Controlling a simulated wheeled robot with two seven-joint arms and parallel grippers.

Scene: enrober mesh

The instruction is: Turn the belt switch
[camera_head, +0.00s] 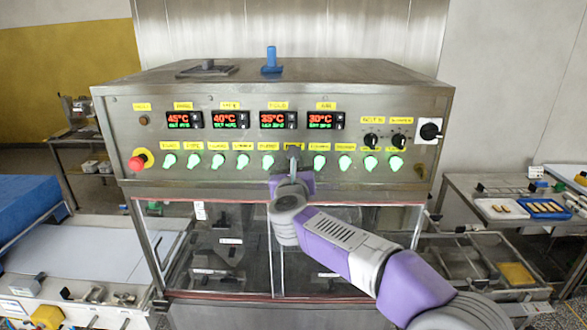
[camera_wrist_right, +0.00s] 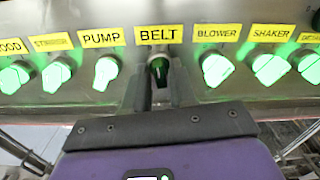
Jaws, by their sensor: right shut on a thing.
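The belt switch (camera_wrist_right: 160,69) is a knob under the yellow BELT label (camera_wrist_right: 159,33) on the steel control panel. It looks darker than the lit green knobs beside it, and the fingers partly cover it. My right gripper (camera_wrist_right: 158,84) is at the knob with one dark finger on each side, shut on it. In the head view my right gripper (camera_head: 292,158) reaches the middle of the knob row and hides most of the switch. The exact angle of the switch is hard to tell. My left gripper is not in view.
The lit pump knob (camera_wrist_right: 104,72) and blower knob (camera_wrist_right: 216,68) sit close on either side. A red emergency button (camera_head: 137,163) is at the panel's left end, a black rotary switch (camera_head: 430,131) at its right. Glass doors lie below the panel.

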